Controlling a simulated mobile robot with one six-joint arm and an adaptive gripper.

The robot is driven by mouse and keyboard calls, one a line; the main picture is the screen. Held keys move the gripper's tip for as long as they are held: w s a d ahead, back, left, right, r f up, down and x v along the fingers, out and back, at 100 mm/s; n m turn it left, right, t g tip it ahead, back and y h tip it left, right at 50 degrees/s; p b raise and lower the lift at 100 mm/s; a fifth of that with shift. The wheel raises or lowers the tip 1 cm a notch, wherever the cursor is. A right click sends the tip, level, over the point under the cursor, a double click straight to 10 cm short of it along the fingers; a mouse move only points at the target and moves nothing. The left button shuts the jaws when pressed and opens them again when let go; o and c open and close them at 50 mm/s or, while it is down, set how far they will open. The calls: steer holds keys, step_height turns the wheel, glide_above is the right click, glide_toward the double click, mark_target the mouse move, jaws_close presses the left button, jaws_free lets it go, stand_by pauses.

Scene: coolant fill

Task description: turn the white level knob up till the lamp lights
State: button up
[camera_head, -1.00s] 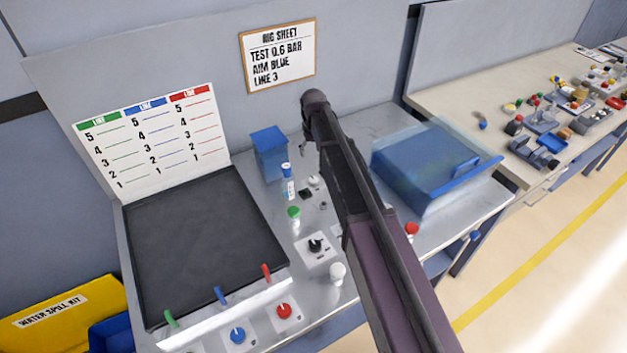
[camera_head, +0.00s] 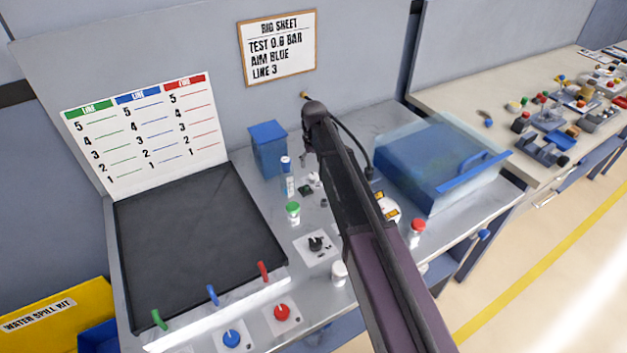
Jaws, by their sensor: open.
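A white round knob-like piece (camera_head: 340,273) stands at the bench's front edge, left of my arm. I cannot tell for sure that it is the level knob, and no mark on it can be read. A black knob (camera_head: 316,244) on a white plate is just behind it. Blue (camera_head: 231,339) and red (camera_head: 282,313) knobs sit on white plates at the front. I cannot make out a lit lamp. My dark arm crosses the bench from the lower right. My gripper does not show; the arm covers part of the bench behind it.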

mark_target(314, 176)
steer(key=shift+f+b, duration=2.7)
steer(key=shift+f, duration=0.25)
steer(key=c, duration=1.1)
